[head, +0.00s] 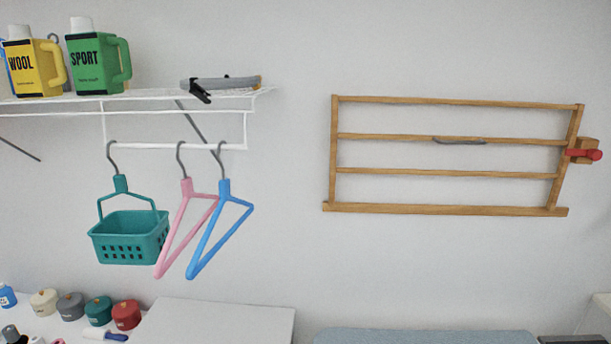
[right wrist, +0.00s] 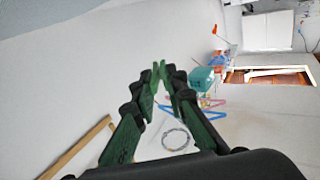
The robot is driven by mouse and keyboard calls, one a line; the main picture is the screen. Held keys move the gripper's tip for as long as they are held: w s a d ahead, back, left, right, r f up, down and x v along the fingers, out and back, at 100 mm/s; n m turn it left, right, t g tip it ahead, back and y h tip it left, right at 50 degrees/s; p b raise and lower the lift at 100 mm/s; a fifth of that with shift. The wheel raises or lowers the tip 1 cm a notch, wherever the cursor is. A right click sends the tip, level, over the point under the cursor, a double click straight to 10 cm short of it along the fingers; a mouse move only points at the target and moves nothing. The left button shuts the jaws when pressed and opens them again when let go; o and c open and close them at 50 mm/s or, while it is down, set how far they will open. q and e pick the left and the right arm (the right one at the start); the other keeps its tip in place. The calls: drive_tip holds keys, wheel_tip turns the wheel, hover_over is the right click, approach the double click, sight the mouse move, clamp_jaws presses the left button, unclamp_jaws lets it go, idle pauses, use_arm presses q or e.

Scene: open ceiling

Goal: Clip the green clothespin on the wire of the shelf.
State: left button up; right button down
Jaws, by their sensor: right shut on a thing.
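The white wire shelf (head: 175,113) is on the wall at the upper left of the head view, with a wire rail along its front and a lower bar. In the right wrist view my right gripper (right wrist: 161,76) has dark fingers with green inner sides, drawn together at the tips. A small green piece, the green clothespin (right wrist: 161,70), shows between the fingertips; its shape is hard to make out. The gripper points toward the wall with nothing seen touching the clothespin beyond it. Neither gripper shows in the head view.
A teal basket (head: 130,237), a pink hanger (head: 187,225) and a blue hanger (head: 220,230) hang from the lower bar. Yellow (head: 35,68) and green (head: 95,65) bottles stand on the shelf. A wooden rack (head: 450,208) with a red clip (head: 583,154) is at right.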

drive_tip(key=shift+r, duration=0.1)
idle(0.5)
wheel_tip(320, 180, up, 3)
drive_tip(key=shift+f+p, duration=0.1)
drive_tip(key=shift+p, duration=0.6)
drive_tip(key=shift+f, duration=0.1)
